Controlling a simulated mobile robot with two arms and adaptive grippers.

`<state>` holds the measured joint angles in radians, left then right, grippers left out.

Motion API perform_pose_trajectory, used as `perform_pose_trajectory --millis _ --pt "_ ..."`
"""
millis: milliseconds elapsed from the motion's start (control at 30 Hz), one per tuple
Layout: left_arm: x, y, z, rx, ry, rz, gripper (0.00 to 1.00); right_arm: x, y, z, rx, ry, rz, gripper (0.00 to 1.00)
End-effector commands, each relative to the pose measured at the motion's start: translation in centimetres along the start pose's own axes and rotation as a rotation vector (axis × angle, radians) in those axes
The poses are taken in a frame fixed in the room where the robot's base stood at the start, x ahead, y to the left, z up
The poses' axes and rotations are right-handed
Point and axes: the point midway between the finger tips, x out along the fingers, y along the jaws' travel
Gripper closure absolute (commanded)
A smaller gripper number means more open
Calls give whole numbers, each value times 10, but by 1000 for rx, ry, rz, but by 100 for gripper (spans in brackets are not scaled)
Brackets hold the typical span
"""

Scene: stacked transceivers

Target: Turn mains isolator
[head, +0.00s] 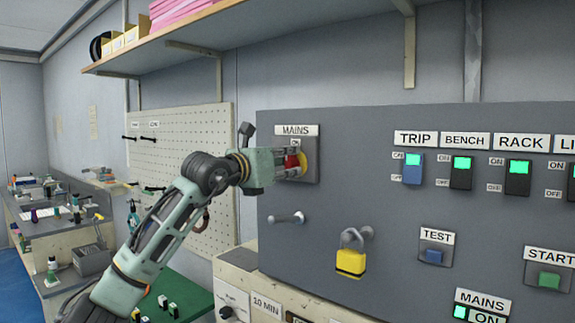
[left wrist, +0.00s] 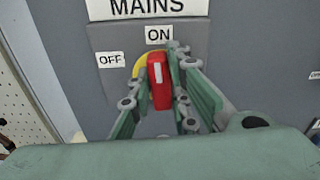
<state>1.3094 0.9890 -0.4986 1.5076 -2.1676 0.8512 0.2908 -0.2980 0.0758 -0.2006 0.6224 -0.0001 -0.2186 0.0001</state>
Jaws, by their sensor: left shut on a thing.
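The mains isolator is a red handle (head: 302,163) on a yellow disc, on a grey plate below the MAINS label (head: 297,130). My left gripper (head: 292,163) is at the handle, its fingers on either side of it. In the left wrist view the red handle (left wrist: 160,82) stands upright with its white mark toward the ON label (left wrist: 159,35). The OFF label (left wrist: 110,60) is to its left. My left gripper (left wrist: 159,100) is shut on the handle there. Part of the yellow disc (left wrist: 141,66) is hidden. My right gripper is not in view.
The grey panel carries TRIP (head: 413,168), BENCH (head: 461,172) and RACK (head: 518,177) switches, all lit green. A yellow padlock (head: 351,262) hangs below the isolator, near a peg (head: 287,218). A green-lit MAINS ON indicator (head: 480,308) is at lower right. A shelf (head: 200,38) runs above.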

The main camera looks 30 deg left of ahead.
Motion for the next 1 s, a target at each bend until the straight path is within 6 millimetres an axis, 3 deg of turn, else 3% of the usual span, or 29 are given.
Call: perform_pose_trajectory --millis 400,1000 --pt "0 4 -2 -346 -4 -1 100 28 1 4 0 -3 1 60" --pt "-1 9 -4 -916 -4 0 100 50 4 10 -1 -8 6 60"
